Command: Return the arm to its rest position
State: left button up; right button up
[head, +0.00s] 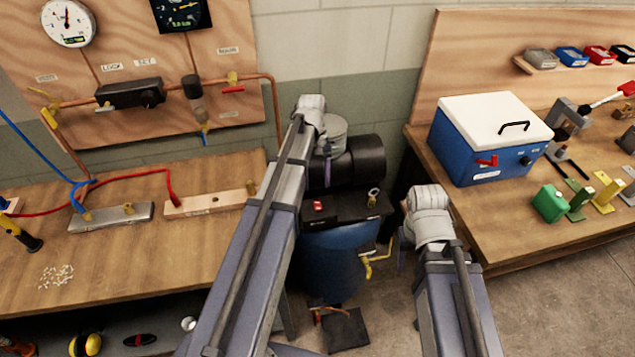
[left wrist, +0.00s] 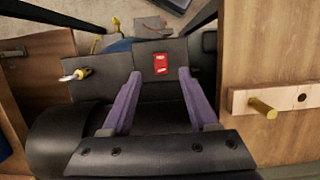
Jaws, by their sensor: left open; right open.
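My left arm reaches up over the gap between the two benches in the head view. My left gripper (head: 327,172) points down there, in front of a black compressor tank (head: 367,158). In the left wrist view its two purple fingers (left wrist: 157,92) are apart with nothing between them. They are over the dark panel that carries a red switch (left wrist: 161,64). My right arm comes in from the bottom, and its pale wrist (head: 430,215) is beside the right bench's front corner. The right fingers are hidden behind the wrist.
The left bench (head: 130,270) holds a wooden block (head: 205,204), a metal manifold (head: 110,217) and hoses. The right bench (head: 490,225) holds a blue cooler box (head: 480,150) and green and yellow tools. A blue drum (head: 333,262) stands between the benches. Floor is clear at lower right.

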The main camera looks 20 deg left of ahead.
dwell(0.5)
pick_arm(q)
jog(key=s+d+m+t+y, duration=0.2)
jog(key=s+d+m, duration=0.8)
jog(key=s+d, duration=0.5)
jog(key=d, duration=0.3)
jog(key=shift+s+f+y, duration=0.25)
jog(key=shift+s+y, duration=0.05)
jog(key=shift+y, duration=0.1)
